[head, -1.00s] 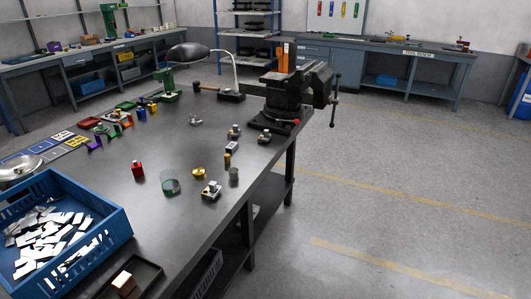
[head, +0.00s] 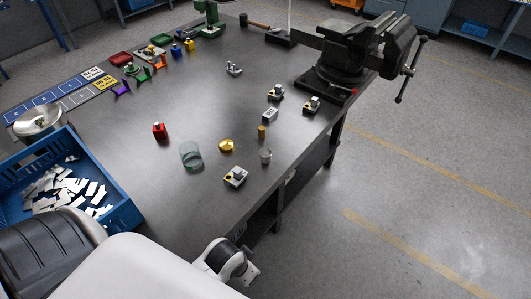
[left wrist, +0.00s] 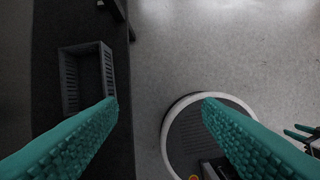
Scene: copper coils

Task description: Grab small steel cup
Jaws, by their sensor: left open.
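A small grey steel cup (head: 265,156) stands upright near the right edge of the dark workbench (head: 205,210) in the head view. It is right of a brass disc and nothing touches it. My left gripper (left wrist: 160,102) is open and empty in the left wrist view, its teal fingers wide apart above the floor beside the bench. The cup is not in that view. Small teal fingers at the right edge there look like my right gripper (left wrist: 300,134); they are too small to judge.
Near the cup are a brass cylinder (head: 262,132), a brass disc (head: 226,145), a glass jar (head: 191,156) and a small metal block (head: 235,177). A blue crate (head: 122,214) stands at left, a vise (head: 345,55) at the back right. A grey basket (left wrist: 84,78) shows in the left wrist view.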

